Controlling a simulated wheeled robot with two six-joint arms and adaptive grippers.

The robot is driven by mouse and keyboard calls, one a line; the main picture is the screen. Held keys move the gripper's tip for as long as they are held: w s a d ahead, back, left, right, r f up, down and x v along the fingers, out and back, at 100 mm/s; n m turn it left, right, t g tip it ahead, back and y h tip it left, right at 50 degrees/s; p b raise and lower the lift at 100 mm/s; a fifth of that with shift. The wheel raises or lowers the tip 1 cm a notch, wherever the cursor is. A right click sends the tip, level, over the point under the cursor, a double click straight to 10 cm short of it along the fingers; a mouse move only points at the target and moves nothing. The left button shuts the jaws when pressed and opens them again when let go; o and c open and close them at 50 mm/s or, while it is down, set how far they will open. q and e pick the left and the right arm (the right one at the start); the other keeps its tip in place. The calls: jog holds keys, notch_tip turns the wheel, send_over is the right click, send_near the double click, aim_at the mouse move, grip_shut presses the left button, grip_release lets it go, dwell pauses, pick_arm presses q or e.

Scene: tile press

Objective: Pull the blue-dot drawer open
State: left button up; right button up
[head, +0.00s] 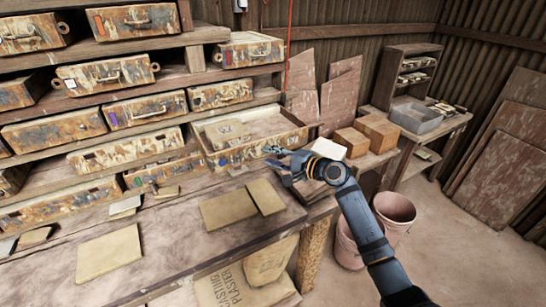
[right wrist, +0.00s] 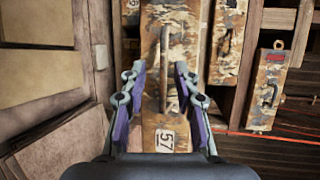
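The drawer with a blue mark (head: 222,162) on the left of its weathered front stands partly pulled out of the shelving in the head view. Its inside shows, with a pale block (head: 226,132) in it. My right gripper (head: 274,157) is at the right part of this front. In the right wrist view a drawer front (right wrist: 152,20) with a "57" label is straight ahead. Its handle (right wrist: 165,70) lies between the fingers of my open right gripper (right wrist: 160,75), with gaps visible on both sides. No blue mark shows in that view. My left gripper is not in view.
Other drawers fill the shelving, including a purple-marked one (head: 146,110) and a red-marked one (head: 249,50). Flat tiles (head: 228,209) lie on the bench (head: 180,246) below. Orange-brown boxes (head: 377,132) and pink buckets (head: 394,213) are at the right.

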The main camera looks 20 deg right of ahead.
jog(key=v, duration=1.2)
jog(key=shift+f, duration=0.1)
